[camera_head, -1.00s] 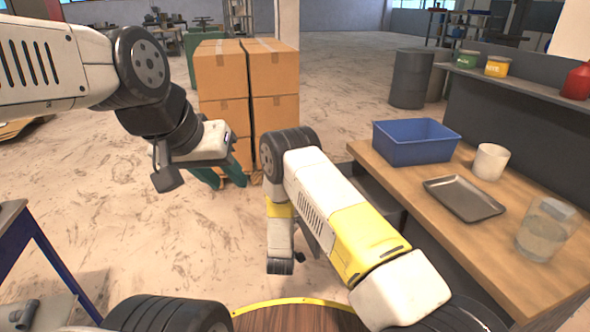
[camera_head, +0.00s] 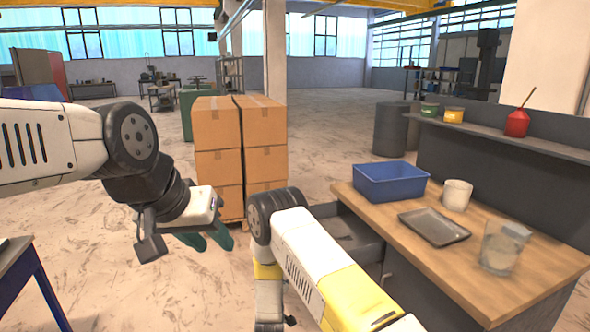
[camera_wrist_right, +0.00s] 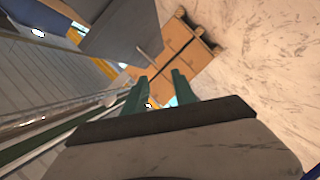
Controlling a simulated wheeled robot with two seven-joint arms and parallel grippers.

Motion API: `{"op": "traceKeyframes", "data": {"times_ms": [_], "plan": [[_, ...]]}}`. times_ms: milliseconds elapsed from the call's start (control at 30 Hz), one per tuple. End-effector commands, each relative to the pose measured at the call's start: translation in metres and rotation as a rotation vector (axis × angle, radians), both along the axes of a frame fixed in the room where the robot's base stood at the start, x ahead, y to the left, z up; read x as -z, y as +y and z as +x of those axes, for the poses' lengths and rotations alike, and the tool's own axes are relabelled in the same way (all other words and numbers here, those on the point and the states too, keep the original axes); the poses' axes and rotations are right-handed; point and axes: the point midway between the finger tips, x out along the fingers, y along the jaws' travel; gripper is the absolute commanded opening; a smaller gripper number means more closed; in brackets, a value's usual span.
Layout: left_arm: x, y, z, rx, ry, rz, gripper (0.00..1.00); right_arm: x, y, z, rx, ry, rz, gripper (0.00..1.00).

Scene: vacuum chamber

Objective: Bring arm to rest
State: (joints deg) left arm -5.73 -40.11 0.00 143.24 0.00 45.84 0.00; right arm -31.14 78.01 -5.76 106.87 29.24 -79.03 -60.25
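My left gripper (camera_head: 207,241) hangs in the head view in front of the stacked boxes. Its two green fingers are apart with nothing seen between them. My right arm reaches forward in the head view and bends down at its far end; its fingers are hidden or out of frame there. In the right wrist view, my right gripper (camera_wrist_right: 160,84) shows two green fingers standing apart, with no object held between them. The cardboard boxes (camera_wrist_right: 172,52) show beyond the fingertips.
The workbench (camera_head: 440,268) stands at the right, with a blue bin (camera_head: 391,184), a white cup (camera_head: 457,195), a metal tray (camera_head: 434,228) and a clear beaker (camera_head: 502,250). An open drawer (camera_head: 352,240) juts out beside my right arm. A blue-legged table (camera_head: 45,287) stands at the left.

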Motion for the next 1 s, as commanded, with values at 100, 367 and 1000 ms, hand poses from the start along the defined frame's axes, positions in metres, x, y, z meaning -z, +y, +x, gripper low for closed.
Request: {"op": "traceKeyframes", "data": {"times_ms": [100,367,1000], "plan": [[0.000,0.000,0.000,0.000,-0.001,0.000,0.36,-0.011,-0.001,0.006,0.005,0.014,0.029,0.32],[0.000,0.000,0.000,0.000,0.000,0.000,0.36,-0.035,-0.003,0.018,0.018,0.057,0.104,0.32],[0.000,0.000,0.000,0.000,0.000,0.000,0.36,-0.221,-0.043,0.026,0.067,0.337,0.553,0.32]]}}
